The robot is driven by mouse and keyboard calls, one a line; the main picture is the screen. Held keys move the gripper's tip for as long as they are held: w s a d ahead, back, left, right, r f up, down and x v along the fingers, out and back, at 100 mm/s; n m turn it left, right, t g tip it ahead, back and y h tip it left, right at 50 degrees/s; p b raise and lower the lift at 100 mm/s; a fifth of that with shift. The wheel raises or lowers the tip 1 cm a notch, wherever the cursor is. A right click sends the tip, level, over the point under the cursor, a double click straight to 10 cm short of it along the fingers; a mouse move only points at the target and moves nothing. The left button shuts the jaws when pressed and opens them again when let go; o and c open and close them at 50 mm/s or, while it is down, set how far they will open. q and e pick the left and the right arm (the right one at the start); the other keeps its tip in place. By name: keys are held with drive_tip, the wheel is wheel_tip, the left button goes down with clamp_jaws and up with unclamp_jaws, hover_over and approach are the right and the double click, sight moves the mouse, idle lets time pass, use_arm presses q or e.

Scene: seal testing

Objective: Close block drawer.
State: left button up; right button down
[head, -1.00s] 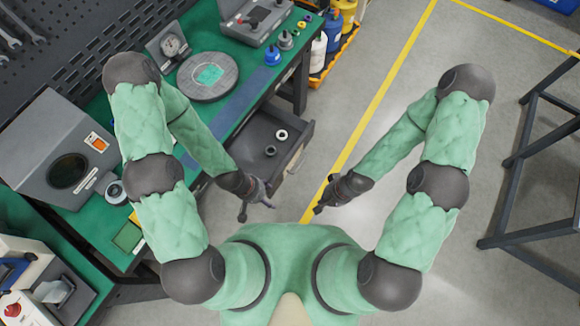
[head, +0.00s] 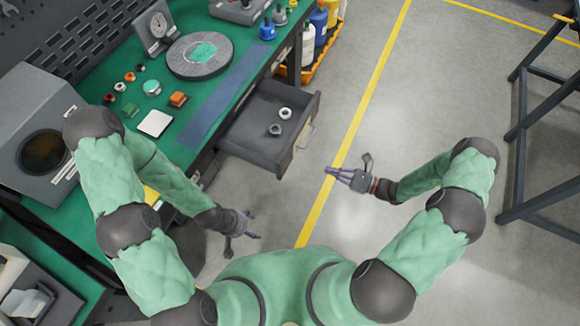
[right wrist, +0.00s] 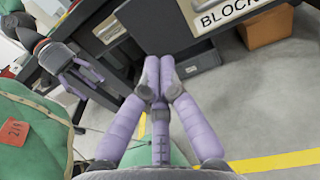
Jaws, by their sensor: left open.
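The grey block drawer (head: 240,137) stands pulled out below the green-topped workbench, with a pale ring (head: 285,112) and a darker round part (head: 274,129) inside. Its front and "BLOCK" label show at the top of the right wrist view (right wrist: 222,14).
The workbench (head: 105,66) carries a round plate (head: 201,56), a dial gauge (head: 157,27) and several small parts. Bottles in a yellow tray (head: 325,62) stand beyond the drawer. A dark metal frame (head: 519,135) stands at the right. The floor between is clear.

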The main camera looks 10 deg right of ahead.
drive_tip(key=t, duration=0.1)
drive_tip(key=b, duration=0.4)
approach(291, 151)
drive_tip(key=shift+m, duration=0.3)
drive_tip(key=x, duration=0.7)
drive_tip(key=shift+a, duration=0.1)
